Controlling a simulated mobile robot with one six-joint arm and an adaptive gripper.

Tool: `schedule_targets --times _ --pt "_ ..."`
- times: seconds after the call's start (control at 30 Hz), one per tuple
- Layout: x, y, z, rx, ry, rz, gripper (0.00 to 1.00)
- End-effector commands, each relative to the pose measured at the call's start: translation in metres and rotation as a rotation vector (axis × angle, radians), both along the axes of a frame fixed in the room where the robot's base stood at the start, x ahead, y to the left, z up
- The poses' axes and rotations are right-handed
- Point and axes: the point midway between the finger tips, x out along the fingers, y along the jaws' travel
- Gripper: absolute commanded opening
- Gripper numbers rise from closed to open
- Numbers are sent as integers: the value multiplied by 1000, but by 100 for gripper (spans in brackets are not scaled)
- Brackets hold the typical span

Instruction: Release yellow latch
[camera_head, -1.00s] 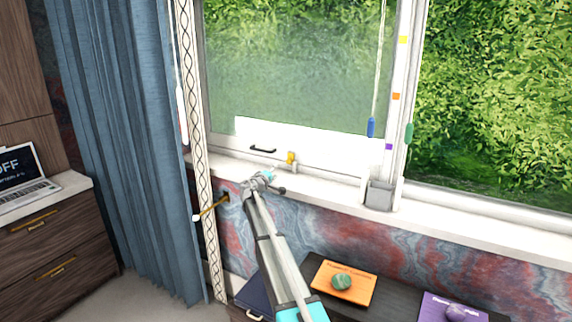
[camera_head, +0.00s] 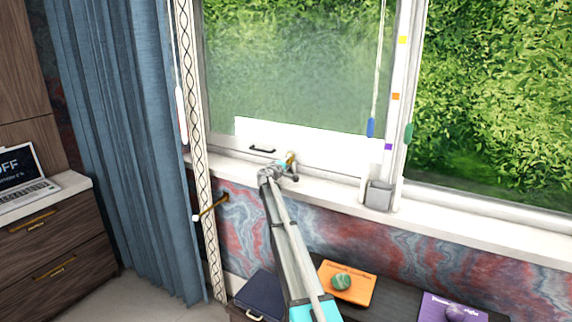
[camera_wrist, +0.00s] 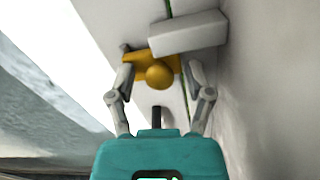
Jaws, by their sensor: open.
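The yellow latch (camera_wrist: 158,73) has a flat plate and a round knob, and sits against a white block (camera_wrist: 188,33) at the window's lower frame. In the head view the latch (camera_head: 291,157) is mostly hidden behind my gripper (camera_head: 284,167), only a bit of yellow showing. In the wrist view my gripper (camera_wrist: 160,82) is open, with one finger on each side of the latch and the knob between them. I cannot tell whether a finger touches it.
The window sill (camera_head: 330,190) runs below the latch. A black handle (camera_head: 262,150) is on the frame to the left. A grey box (camera_head: 379,196) stands on the sill to the right. An orange book (camera_head: 360,295) with a green stone lies below.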

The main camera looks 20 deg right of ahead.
Motion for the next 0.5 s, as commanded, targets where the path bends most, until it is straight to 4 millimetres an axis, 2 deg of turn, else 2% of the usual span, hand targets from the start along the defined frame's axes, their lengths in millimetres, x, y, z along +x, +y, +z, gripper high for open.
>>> schedule_targets --times 0.27,0.5 --pt "0 0 0 0 0 0 65" --pt "0 1 0 0 0 0 20"
